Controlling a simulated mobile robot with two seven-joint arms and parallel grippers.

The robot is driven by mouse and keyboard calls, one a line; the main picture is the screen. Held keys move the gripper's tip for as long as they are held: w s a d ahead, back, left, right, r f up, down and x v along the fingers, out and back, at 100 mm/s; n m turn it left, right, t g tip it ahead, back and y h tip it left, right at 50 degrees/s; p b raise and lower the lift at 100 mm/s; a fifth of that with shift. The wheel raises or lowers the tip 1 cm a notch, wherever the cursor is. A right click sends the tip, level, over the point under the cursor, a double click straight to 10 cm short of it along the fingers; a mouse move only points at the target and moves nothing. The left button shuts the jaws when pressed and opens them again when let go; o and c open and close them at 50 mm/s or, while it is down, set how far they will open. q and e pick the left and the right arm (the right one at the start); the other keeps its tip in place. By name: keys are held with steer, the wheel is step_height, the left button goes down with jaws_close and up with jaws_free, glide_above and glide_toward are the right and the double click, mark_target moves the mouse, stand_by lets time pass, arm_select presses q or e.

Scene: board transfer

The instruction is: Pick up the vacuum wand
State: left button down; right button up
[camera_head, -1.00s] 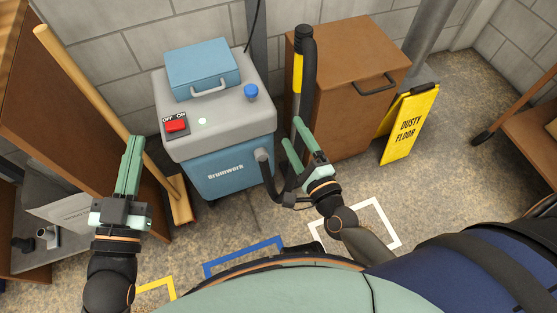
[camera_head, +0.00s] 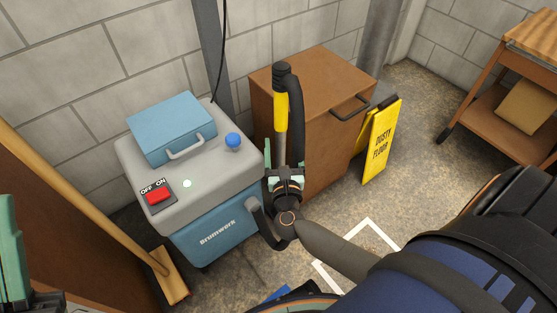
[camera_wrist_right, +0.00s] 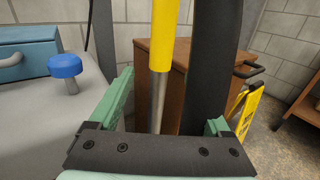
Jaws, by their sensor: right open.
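The vacuum wand (camera_head: 281,112) stands upright in front of the brown cabinet, with a black top, a yellow grip and a metal tube. Its black hose (camera_wrist_right: 212,60) runs down beside it. My right gripper (camera_head: 284,160) is open at the metal tube, below the yellow part. In the right wrist view the tube (camera_wrist_right: 158,100) and hose appear between the two green fingers; I cannot tell whether either finger touches them. The wand's lower end is hidden behind my right gripper and arm. My left gripper (camera_head: 12,260) is cut off at the left edge; its jaws are unclear.
The grey and blue vacuum unit (camera_head: 215,235) stands left of the wand, with a blue case (camera_head: 170,128), a blue knob (camera_head: 232,141) and a red switch. The brown cabinet (camera_head: 330,140) is close behind. A yellow floor sign (camera_head: 381,142) stands right. A broom leans left.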

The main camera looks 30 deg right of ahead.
mark_target(281, 129)
steer(key=b+x, duration=0.1)
steer(key=x, duration=0.7)
steer(key=shift+w+d+f, duration=0.15)
jaws_close()
stand_by(0.5)
